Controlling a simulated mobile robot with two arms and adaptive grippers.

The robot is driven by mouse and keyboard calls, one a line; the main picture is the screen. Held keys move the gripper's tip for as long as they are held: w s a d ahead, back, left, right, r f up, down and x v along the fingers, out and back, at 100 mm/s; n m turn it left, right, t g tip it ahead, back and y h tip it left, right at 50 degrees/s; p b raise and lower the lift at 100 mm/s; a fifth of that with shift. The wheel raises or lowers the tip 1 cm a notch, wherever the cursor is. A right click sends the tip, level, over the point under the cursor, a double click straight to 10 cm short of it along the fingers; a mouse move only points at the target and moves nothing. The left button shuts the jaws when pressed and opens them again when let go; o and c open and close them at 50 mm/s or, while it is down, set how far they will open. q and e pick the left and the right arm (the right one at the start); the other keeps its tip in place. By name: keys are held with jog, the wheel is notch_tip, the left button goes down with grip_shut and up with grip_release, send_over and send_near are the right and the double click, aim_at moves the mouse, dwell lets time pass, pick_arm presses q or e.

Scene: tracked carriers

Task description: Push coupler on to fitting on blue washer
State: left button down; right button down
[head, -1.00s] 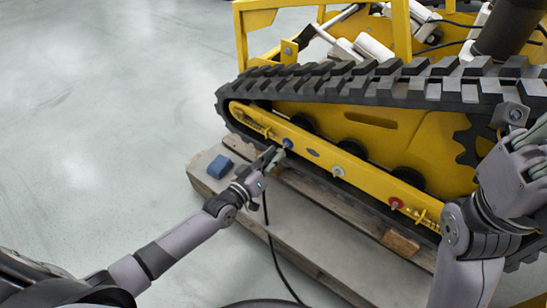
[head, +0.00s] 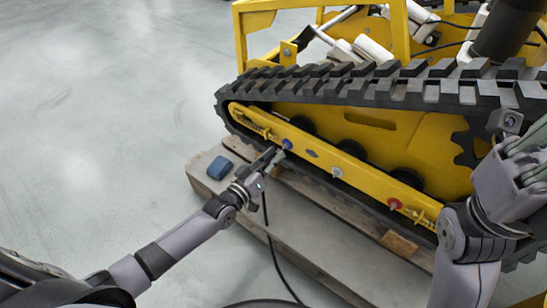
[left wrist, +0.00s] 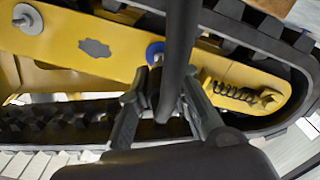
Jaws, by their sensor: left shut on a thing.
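The blue washer (head: 287,144) sits on the yellow side beam of the track, toward its left end. In the left wrist view the blue washer (left wrist: 154,50) is partly behind the dark hose, with a small pale fitting at its centre. My left gripper (head: 274,156) is just in front of and below the washer. In the left wrist view its two fingers are closed around the dark coupler (left wrist: 154,88), which is mostly hidden by the fingers and hose. Whether the coupler touches the fitting cannot be told. My right gripper (head: 522,150) is at the right edge, partly cut off.
A white washer (head: 337,172) and a red washer (head: 394,204) sit farther right along the beam. The black rubber track (head: 370,84) wraps around it. A black hose (head: 270,240) hangs down. Open floor is left.

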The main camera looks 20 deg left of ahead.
pick_arm(q)
jog(key=shift+x, duration=0.9)
jog(key=shift+w+r, duration=0.1)
jog(key=shift+r, duration=0.05)
dwell(0.4)
jog(key=shift+r, duration=0.1)
dwell(0.6)
